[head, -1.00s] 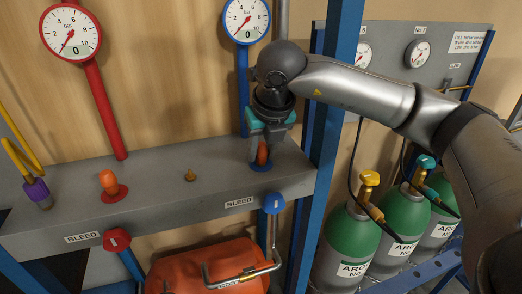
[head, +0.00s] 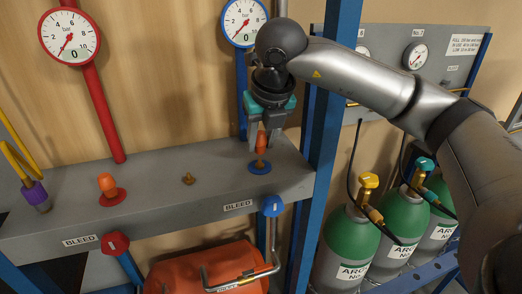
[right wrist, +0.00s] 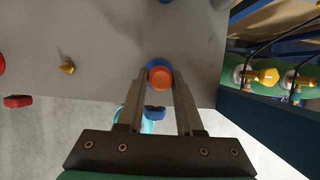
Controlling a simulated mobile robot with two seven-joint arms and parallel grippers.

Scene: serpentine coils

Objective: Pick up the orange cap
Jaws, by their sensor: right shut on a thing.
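My right gripper (head: 262,139) is shut on an orange cap (head: 261,147) and holds it upright just above a brass fitting (head: 260,163) on a blue disc (head: 259,168). A small gap shows between the cap and the fitting. In the right wrist view the cap (right wrist: 160,77) sits between the two fingertips, over the blue disc (right wrist: 155,63). A second orange cap (head: 106,183) stands on a red disc at the left of the grey ledge. My left gripper is not in view.
The grey ledge (head: 150,215) also carries a bare brass fitting (head: 188,178) and a purple fitting with a yellow hose (head: 35,192). A blue post (head: 322,150) stands close right of my gripper. Green gas cylinders (head: 400,222) stand beyond it.

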